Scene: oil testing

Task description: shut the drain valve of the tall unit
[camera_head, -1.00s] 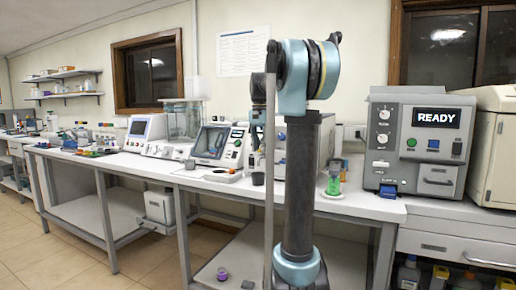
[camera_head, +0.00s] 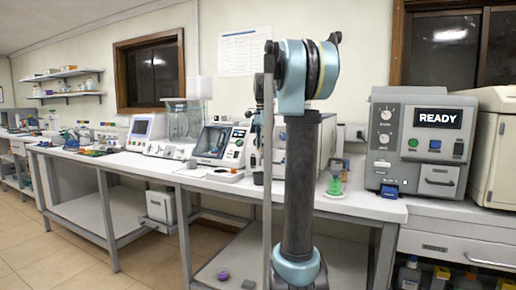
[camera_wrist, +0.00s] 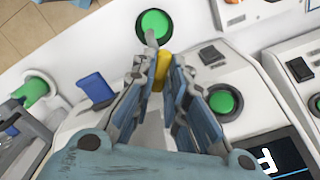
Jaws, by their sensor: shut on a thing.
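In the wrist view my gripper (camera_wrist: 163,62) has its two fingers closed on a small yellow piece (camera_wrist: 161,74), which looks like the handle of the drain valve. A grey spout end (camera_wrist: 151,39) sits just beyond it, over a dark-rimmed round vessel with green inside (camera_wrist: 154,22). The fingers hide part of the handle, so its exact angle cannot be told. The white unit body (camera_wrist: 201,74) around it carries a dark switch and a green button (camera_wrist: 222,101). In the head view my arm column hides the gripper and valve.
A green container (camera_head: 335,182) stands on the bench right of my arm. The grey READY machine (camera_head: 418,160) is farther right. A small dark cup (camera_head: 258,178) stands near the bench front. More instruments crowd the bench to the left, with screened unit (camera_head: 212,142) nearest.

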